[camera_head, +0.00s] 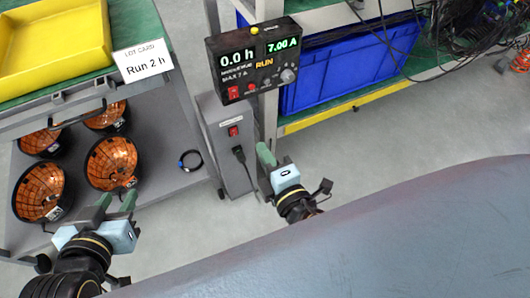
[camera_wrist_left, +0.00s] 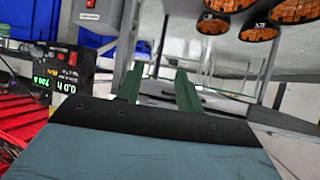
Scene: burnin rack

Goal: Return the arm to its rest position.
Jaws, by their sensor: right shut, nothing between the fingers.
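My left gripper (camera_head: 117,198) is at the lower left of the head view, in front of the cart with the lamps. Its two green fingers stand apart with nothing between them. They also show apart and empty in the left wrist view (camera_wrist_left: 158,84). My right gripper (camera_head: 265,155) is near the middle of the head view, to the right of the grey box. Its green fingers are together and hold nothing. Both grippers appear clear of other things.
Several copper-coloured lamps (camera_head: 111,161) sit on the grey cart shelf (camera_head: 172,185). A yellow tray (camera_head: 50,45) and a "Run 2 h" card (camera_head: 143,62) are above. A power unit (camera_head: 254,68) reads 0.0 h, 7.00 A. A grey switch box (camera_head: 225,150), blue bin (camera_head: 345,66) and cables stand behind. Open floor (camera_head: 390,135) lies right.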

